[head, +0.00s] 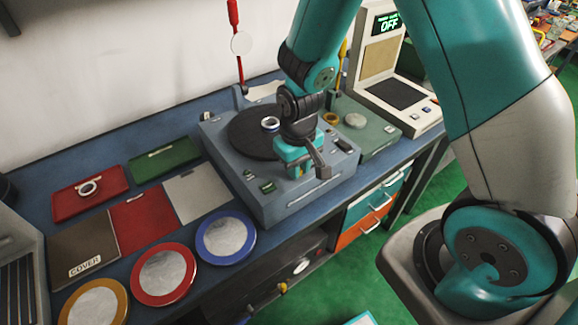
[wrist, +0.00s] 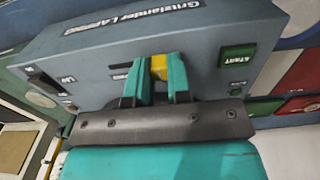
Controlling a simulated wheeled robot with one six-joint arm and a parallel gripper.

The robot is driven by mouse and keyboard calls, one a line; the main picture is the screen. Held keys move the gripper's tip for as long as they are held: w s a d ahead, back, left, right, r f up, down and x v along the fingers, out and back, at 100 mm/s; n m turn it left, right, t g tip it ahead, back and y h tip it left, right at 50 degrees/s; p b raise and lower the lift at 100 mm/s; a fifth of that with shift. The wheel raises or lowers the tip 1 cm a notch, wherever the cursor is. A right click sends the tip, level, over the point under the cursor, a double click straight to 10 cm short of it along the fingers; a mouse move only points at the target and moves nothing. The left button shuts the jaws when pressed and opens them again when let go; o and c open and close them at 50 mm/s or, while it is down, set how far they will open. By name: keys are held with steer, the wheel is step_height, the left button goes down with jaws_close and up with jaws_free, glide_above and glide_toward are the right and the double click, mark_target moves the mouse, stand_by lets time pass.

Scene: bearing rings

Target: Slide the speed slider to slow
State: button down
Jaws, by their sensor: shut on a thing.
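The speed slider has a yellow knob (wrist: 158,67) on the front panel of the blue-grey lapping machine (wrist: 205,32). My gripper (wrist: 161,78) has its two teal fingers closed on this knob, one on each side. In the head view my gripper (head: 299,160) is over the front right part of the machine (head: 300,202), and its own body hides the slider there. Small lettering is beside the slider in the wrist view, partly covered by a finger, so I cannot tell where the knob stands on its scale.
A green START button (wrist: 237,56) is on the same panel, to the right in the wrist view. A dark round plate (head: 247,138) carries a ring (head: 270,124) behind my gripper. Red, blue and yellow rimmed dishes (head: 163,274) stand left. A display unit (head: 388,22) reads OFF.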

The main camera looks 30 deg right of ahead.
steer(key=shift+a, duration=0.15)
steer(key=c, duration=1)
jaws_free()
steer(key=shift+a, duration=0.1)
steer(key=shift+c, duration=0.2)
step_height(320, 180, up, 18)
steer(key=shift+f, duration=0.25)
steer(key=s+a+r+n+y, duration=0.2)
steer(key=s+a, duration=0.2)
steer(key=s, duration=0.4)
steer(key=s+a+r+n+y, duration=0.2)
steer(key=s+a+r+n, duration=0.1)
steer(key=s, duration=0.6)
steer(key=shift+a+r, duration=0.15)
steer(key=shift+a, duration=0.5)
